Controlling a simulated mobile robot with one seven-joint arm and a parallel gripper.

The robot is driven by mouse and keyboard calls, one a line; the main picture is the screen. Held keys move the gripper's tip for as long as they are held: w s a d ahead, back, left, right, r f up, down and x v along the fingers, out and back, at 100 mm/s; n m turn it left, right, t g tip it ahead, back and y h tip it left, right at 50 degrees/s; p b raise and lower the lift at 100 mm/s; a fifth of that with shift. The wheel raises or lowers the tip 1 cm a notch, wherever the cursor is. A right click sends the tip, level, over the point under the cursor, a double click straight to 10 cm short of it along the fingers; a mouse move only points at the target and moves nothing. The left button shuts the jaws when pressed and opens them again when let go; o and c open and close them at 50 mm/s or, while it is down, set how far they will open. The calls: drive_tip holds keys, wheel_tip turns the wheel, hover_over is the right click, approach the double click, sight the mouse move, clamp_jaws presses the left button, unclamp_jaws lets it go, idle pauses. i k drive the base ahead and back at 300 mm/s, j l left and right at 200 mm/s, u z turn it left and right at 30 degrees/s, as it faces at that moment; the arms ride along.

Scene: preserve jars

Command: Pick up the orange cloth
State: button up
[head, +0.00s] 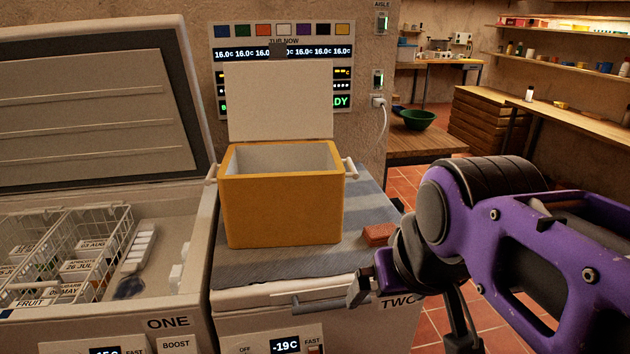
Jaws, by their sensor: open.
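A small folded orange-red cloth (378,234) lies on the striped grey top of the freezer marked TWO, to the right of an orange cool box. My arm comes in from the right and hides part of the area just right of the cloth. My gripper (364,287) is nearer the camera than the cloth, below it in the picture, by the front edge of the freezer top. It is open, and I see nothing between its jaws.
The orange cool box (282,210) stands with its lid up on freezer TWO (250,302). Freezer ONE (185,318) is open at left, with wire baskets inside. A wooden table with a green bowl (413,119) stands behind.

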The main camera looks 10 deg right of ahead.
sight(375, 235)
drive_tip(key=l+z, duration=0.3)
drive_tip(key=k+j, duration=0.1)
drive_tip(key=k, duration=0.2)
drive_tip(key=i+j+u, duration=0.1)
drive_tip(key=i+j, duration=0.15)
drive_tip(key=i+l+u, duration=0.15)
drive_tip(key=i+l, duration=0.35)
drive_tip(key=l, duration=0.15)
drive_tip(key=i+l, duration=0.1)
drive_tip(key=l, duration=0.25)
drive_tip(key=i+l+u, duration=0.1)
drive_tip(key=l, duration=0.3)
drive_tip(key=k+j, duration=0.1)
drive_tip(key=j, duration=0.2)
drive_tip(key=k+j, duration=0.1)
drive_tip(key=j, duration=0.2)
drive_tip(key=i+l, duration=0.15)
drive_tip(key=l, duration=0.2)
